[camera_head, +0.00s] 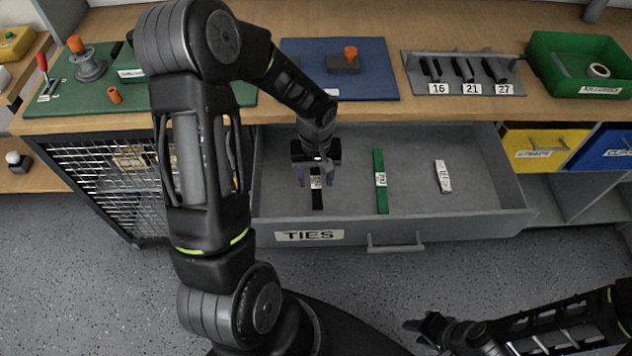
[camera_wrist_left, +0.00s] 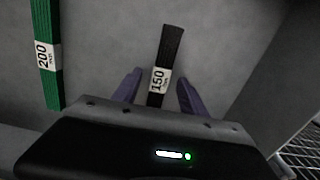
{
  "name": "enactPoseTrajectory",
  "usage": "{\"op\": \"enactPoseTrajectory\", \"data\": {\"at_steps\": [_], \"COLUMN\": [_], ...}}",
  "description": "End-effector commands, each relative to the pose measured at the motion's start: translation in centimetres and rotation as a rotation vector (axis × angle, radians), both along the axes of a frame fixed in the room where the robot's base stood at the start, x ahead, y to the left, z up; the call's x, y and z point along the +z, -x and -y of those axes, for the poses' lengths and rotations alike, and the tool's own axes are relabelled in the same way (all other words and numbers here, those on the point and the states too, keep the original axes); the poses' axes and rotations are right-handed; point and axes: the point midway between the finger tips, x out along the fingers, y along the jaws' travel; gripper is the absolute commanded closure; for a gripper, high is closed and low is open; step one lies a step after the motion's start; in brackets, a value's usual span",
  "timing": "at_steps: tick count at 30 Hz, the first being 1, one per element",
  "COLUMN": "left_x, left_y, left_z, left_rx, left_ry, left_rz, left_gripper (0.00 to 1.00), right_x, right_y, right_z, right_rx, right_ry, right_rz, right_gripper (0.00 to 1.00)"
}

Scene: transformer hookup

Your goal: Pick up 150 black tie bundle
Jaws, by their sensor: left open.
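The black tie bundle (camera_head: 317,200) lies in the open TIES drawer, at its left side. In the left wrist view the black bundle (camera_wrist_left: 171,45) has a white label reading 150. My left gripper (camera_head: 316,177) is over the bundle in the drawer. In the left wrist view its two purple fingers (camera_wrist_left: 157,88) are apart, one on each side of the bundle near the label, with gaps visible. Whether the fingertips are level with the bundle is unclear. My right gripper (camera_head: 422,325) is low at the right, in front of the drawer, and its jaws are too small to judge.
The TIES drawer (camera_head: 460,226) also holds a green bundle (camera_head: 381,185), labelled 200 in the wrist view (camera_wrist_left: 50,80), and a white bundle (camera_head: 443,177). The drawer's left wall is close to the black bundle. The wooden bench (camera_head: 450,115) is above and behind the drawer.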

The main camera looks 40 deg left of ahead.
Motion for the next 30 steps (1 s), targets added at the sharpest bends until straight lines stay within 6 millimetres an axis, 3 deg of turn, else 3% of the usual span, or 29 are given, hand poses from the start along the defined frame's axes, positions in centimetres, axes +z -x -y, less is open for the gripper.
{"op": "enactPoseTrajectory", "data": {"at_steps": [4,22,30], "left_x": [0.01,0.01,0.02], "left_y": [0.01,0.01,0.0], "left_z": [0.01,0.01,0.01], "left_rx": [0.0,0.0,0.0], "left_ry": [0.0,0.0,0.0], "left_rz": [0.0,0.0,0.0], "left_gripper": [0.52,1.0,1.0], "right_x": [0.0,0.0,0.0], "right_y": [0.0,0.0,0.0], "right_z": [0.0,0.0,0.0], "right_rx": [0.0,0.0,0.0], "right_ry": [0.0,0.0,0.0], "right_rz": [0.0,0.0,0.0], "right_gripper": [0.64,0.64,0.64]}}
